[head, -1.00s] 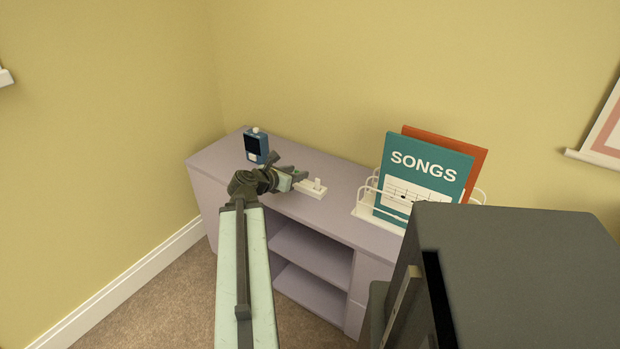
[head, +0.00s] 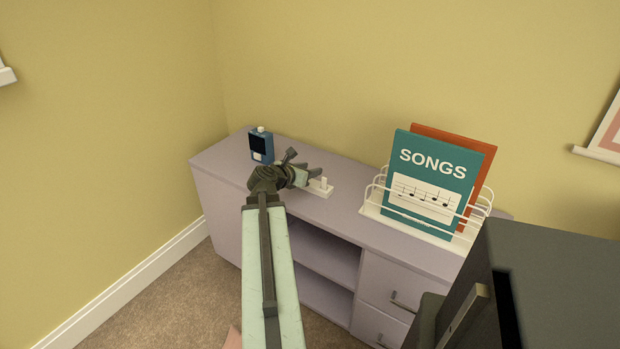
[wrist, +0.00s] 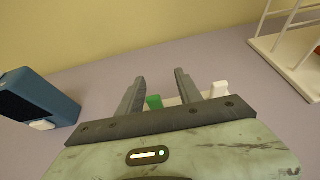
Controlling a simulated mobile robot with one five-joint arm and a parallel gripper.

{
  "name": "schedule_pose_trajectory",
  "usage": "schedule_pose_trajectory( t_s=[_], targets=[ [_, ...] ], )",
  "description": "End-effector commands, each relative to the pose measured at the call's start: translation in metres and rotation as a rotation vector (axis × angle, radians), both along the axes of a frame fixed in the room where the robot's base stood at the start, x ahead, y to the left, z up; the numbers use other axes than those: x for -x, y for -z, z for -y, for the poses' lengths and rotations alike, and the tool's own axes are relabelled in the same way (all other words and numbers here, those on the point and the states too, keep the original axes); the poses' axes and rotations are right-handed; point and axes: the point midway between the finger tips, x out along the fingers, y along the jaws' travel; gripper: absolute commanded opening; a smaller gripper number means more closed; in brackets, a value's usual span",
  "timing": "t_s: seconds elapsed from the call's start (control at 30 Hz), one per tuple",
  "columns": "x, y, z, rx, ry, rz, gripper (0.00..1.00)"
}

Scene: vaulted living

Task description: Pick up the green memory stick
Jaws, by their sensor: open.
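The green memory stick (wrist: 154,102) shows in the wrist view as a small green piece just beyond my gripper's base, near the inner side of the left finger. Its lower part is hidden behind the gripper. My gripper (wrist: 161,78) is open, with its two fingers apart over the cabinet top. In the head view my gripper (head: 303,163) is above the cabinet, beside a white holder (head: 318,189), and the stick cannot be made out there. A white upright piece (wrist: 219,89) stands right of the fingers in the wrist view.
The lilac cabinet (head: 345,212) stands against the wall. A blue device (head: 261,146) is left of my gripper. A white wire rack (head: 372,208) with a teal SONGS book (head: 428,180) is to the right. A dark box-like piece (head: 560,290) fills the lower right.

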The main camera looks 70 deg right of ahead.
Motion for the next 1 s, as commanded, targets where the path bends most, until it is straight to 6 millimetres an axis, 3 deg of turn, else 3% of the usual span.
schedule_pose_trajectory(
  t_s=[0.1,0.37,0.53,0.87,1.0],
  targets=[
    [-0.006,0.006,0.008,0.0,-0.009,0.0,0.42],
    [-0.01,0.005,0.008,0.0,-0.016,0.0,0.42],
    [-0.01,0.005,0.008,0.0,-0.016,0.0,0.0],
    [-0.01,0.004,0.008,0.0,-0.016,0.0,0.0],
    [-0.01,-0.007,0.008,0.0,-0.017,0.001,0.0]
  ],
)
